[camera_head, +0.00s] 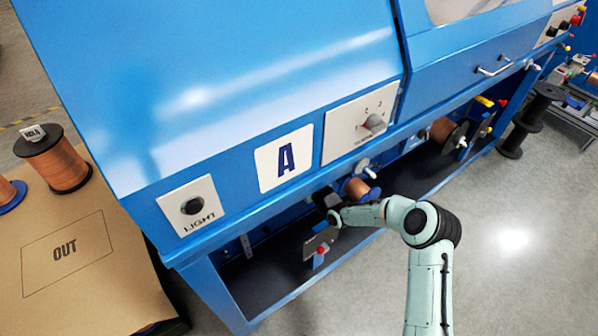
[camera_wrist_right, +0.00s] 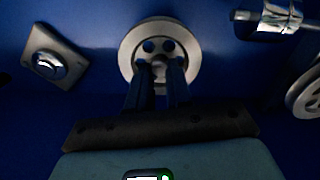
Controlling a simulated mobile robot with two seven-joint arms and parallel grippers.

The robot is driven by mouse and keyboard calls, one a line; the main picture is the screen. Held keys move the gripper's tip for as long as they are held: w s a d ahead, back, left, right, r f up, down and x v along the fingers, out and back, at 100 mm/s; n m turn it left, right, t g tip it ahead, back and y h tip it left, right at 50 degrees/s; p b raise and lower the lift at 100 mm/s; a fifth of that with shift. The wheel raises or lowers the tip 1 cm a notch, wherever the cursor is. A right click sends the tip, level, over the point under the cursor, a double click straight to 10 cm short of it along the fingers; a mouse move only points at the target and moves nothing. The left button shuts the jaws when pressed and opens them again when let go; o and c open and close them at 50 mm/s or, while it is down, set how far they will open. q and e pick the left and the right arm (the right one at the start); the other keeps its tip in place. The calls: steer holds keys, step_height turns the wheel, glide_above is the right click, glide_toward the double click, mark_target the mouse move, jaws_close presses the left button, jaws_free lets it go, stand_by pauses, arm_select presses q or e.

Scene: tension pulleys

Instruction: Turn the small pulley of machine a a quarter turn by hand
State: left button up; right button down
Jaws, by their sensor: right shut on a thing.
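Machine a (camera_head: 284,158) is the blue cabinet with the letter A on its front. In the right wrist view, a small silver pulley (camera_wrist_right: 130,50) with round holes in its face sits on a dark blue panel. The two fingers of my right gripper (camera_wrist_right: 158,70) are closed on the hub at the middle of this pulley. In the head view my right gripper (camera_head: 328,203) reaches into the open lower bay of the machine, and the pulley it holds cannot be made out there. My left gripper is not in view.
In the wrist view, a square plate with a round knob (camera_wrist_right: 54,62) is left of the pulley; a metal rod (camera_wrist_right: 270,16) and another wheel (camera_wrist_right: 305,95) are right. A copper spool (camera_head: 358,188) and red-knobbed lever (camera_head: 320,250) are near my gripper.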

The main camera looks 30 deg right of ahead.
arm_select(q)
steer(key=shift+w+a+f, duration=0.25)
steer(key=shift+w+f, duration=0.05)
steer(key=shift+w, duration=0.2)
arm_select(e)
steer(key=shift+d+f+m, duration=0.1)
steer(key=shift+m, duration=6.8)
steer(key=c, duration=1)
jaws_free()
steer(key=shift+c, duration=0.2)
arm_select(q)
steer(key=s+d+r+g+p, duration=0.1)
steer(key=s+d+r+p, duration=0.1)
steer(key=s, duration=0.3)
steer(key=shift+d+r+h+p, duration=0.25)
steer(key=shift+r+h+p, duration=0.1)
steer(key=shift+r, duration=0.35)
arm_select(e)
steer(key=s+d, duration=0.1)
steer(key=s, duration=1.2)
steer(key=shift+s, duration=0.2)
